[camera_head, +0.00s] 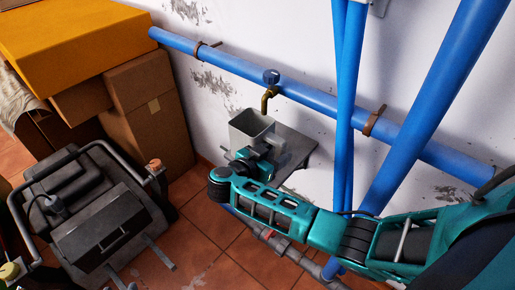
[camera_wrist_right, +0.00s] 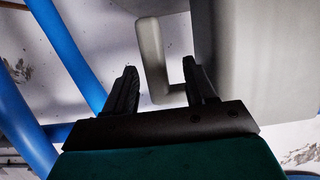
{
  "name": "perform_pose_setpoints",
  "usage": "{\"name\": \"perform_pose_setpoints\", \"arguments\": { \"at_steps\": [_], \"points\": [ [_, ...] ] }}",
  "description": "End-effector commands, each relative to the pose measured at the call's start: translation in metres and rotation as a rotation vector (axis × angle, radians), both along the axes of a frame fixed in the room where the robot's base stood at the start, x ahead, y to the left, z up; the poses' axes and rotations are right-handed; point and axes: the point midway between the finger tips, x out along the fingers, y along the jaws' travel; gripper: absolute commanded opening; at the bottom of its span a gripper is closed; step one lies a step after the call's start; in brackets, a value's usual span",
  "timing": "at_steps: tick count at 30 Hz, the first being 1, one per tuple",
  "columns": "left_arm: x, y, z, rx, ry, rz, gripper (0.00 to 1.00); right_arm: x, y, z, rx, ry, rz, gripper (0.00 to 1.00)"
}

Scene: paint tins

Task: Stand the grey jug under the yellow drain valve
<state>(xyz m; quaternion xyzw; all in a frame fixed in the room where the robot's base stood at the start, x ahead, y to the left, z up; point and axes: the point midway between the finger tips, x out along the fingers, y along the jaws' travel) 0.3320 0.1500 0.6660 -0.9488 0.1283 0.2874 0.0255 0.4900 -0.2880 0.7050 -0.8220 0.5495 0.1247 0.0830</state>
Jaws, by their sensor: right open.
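The grey jug (camera_head: 243,131) is upright at the left part of a small grey shelf (camera_head: 298,146) by the wall. The drain valve (camera_head: 268,98) is a brass-coloured bent spout with a blue knob on the blue pipe. Its lower end appears over the jug's open top. My right gripper (camera_head: 266,146) is at the jug's near right side and hides part of it. In the right wrist view the open fingers (camera_wrist_right: 161,88) are on either side of the jug's handle (camera_wrist_right: 151,55), apart from it; the jug's body (camera_wrist_right: 275,60) is at the right. My left gripper is out of view.
A blue horizontal pipe (camera_head: 225,62) runs along the wall, and upright blue pipes (camera_head: 348,90) stand right of the shelf. Cardboard boxes (camera_head: 150,105) are stacked at left. A grey wheeled machine (camera_head: 95,220) stands front left. Some tiled floor (camera_head: 200,225) is clear.

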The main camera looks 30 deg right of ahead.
Motion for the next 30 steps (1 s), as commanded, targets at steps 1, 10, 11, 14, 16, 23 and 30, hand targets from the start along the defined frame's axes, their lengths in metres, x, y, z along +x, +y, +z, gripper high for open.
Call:
{"name": "perform_pose_setpoints", "arguments": {
  "at_steps": [1, 10, 11, 14, 16, 23, 30],
  "points": [
    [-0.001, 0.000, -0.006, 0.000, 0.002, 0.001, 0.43, 0.002, -0.010, -0.004, -0.007, -0.002, -0.001, 0.55],
    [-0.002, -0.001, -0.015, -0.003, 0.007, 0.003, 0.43, 0.011, -0.037, -0.013, 0.000, -0.002, 0.001, 0.55],
    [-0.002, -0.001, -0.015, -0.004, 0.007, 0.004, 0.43, 0.011, -0.037, -0.013, 0.000, -0.002, 0.001, 0.55],
    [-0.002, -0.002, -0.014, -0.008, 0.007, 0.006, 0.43, 0.011, -0.037, -0.012, 0.000, 0.000, 0.001, 0.55],
    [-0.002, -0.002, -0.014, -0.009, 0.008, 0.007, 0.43, 0.011, -0.037, -0.012, 0.000, 0.000, 0.001, 0.55],
    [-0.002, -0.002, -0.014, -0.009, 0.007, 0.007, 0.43, 0.011, -0.037, -0.012, -0.001, -0.001, 0.001, 0.34],
    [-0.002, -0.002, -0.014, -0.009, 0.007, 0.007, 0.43, 0.011, -0.037, -0.012, -0.001, -0.001, 0.001, 0.11]
  ]
}}
